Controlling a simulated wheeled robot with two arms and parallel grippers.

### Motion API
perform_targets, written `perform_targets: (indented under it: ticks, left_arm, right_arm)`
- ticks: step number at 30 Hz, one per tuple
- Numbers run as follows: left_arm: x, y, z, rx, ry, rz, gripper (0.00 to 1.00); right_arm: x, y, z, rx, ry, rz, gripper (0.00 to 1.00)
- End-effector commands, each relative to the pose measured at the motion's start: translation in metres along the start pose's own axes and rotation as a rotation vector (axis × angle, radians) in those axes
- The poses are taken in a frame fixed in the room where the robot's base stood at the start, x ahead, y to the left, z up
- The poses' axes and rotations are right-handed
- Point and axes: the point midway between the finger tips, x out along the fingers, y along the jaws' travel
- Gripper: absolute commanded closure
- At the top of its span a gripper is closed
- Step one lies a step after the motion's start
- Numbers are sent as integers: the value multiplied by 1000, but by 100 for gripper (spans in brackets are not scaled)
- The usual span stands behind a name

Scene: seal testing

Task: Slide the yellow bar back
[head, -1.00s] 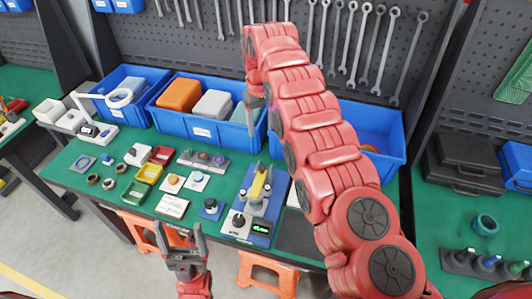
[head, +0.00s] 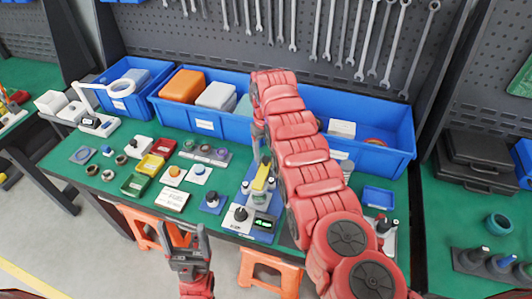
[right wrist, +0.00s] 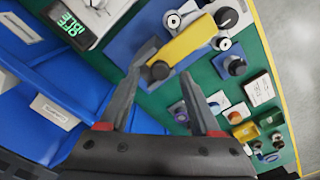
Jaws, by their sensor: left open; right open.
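In the head view the right gripper (head: 258,142) points down just behind the bar, partly hidden by my arm. I cannot tell whether it touches the bar. My left gripper (head: 182,236) is open and empty, in front of the table.
Blue bins (head: 205,122) stand along the back of the table. Small colored trays, rings and buttons lie left of the device. A second device with a display (right wrist: 80,18) shows in the right wrist view. Orange stools (head: 272,272) stand below the front edge.

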Motion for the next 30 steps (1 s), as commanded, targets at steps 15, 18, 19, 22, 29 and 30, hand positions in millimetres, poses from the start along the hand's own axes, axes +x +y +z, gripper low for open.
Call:
perform_targets:
  ticks: [15, 18, 19, 22, 29, 30]
  left_arm:
    - [-1, 0, 0, 0, -1, 0, 22]
    - [-1, 0, 0, 0, -1, 0, 22]
    - [-1, 0, 0, 0, -1, 0, 22]
    - [-1, 0, 0, 0, -1, 0, 22]
    - [-1, 0, 0, 0, -1, 0, 22]
    - [-1, 0, 0, 0, -1, 0, 22]
  right_arm:
    - [20, 0, -1, 1, 3, -1, 48]
    - [20, 0, -1, 1, 3, -1, 66]
    - [20, 0, -1, 1, 3, -1, 72]
    - [20, 0, -1, 1, 2, -1, 90]
    - [20, 0, -1, 0, 2, -1, 100]
    - [20, 0, -1, 0, 2, -1, 100]
